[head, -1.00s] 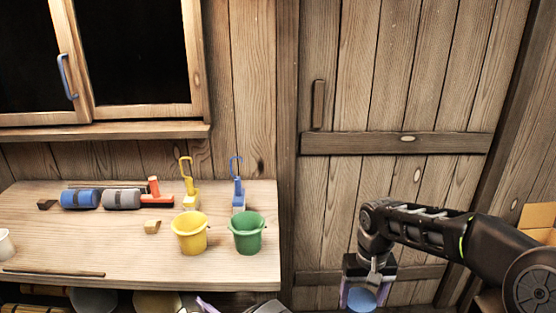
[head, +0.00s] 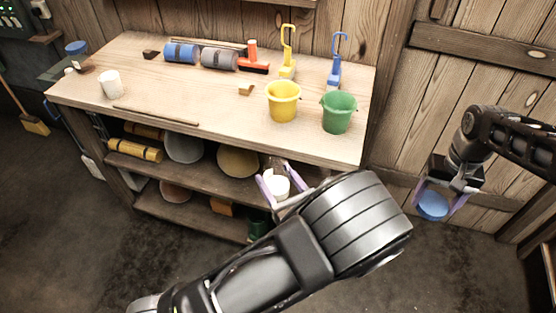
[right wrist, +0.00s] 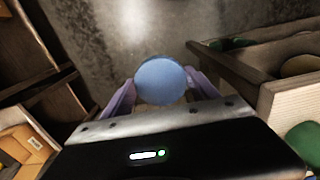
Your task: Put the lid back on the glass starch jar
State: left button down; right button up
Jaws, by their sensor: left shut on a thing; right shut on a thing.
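My left gripper (head: 284,185) is shut on the glass starch jar (head: 277,187), held in front of the workbench. White shows inside the jar, and no lid shows on it. My left forearm covers part of the view below it. My right gripper (head: 437,204) is shut on a round blue lid (head: 432,206), in front of the plank door and well to the right of the jar. In the right wrist view the lid (right wrist: 161,81) sits between the two purple fingers. The jar is not clearly visible there.
The workbench (head: 190,104) carries a yellow bucket (head: 283,101), a green bucket (head: 339,112), rollers, brushes and a white cup (head: 110,84). Another blue-lidded jar (head: 78,56) stands at its far left. Lower shelves hold several items. The space between my grippers looks clear.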

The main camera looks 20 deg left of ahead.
pick_arm(q)
jog(key=w+d+f+m+t+h, duration=0.1)
jog(key=d+m+t+h, duration=0.4)
jog(key=d, duration=0.9)
jog(key=m+h, duration=0.2)
jog(key=h, duration=0.2)
jog(key=shift+w+f+h, duration=0.35)
jog(key=shift+f+h, duration=0.05)
jog(key=shift+a, duration=0.1)
pick_arm(e)
jog(key=s+a+r+n, duration=0.1)
jog(key=a+r, duration=0.3)
jog(key=a, duration=0.8)
jog(key=s+a+r+n, duration=0.1)
jog(key=a+r, duration=0.4)
jog(key=a, duration=0.7)
jog(key=shift+s+r, duration=0.3)
jog(key=shift+s, duration=0.2)
jog(key=shift+f, duration=0.15)
jog(key=shift+f, duration=1.85)
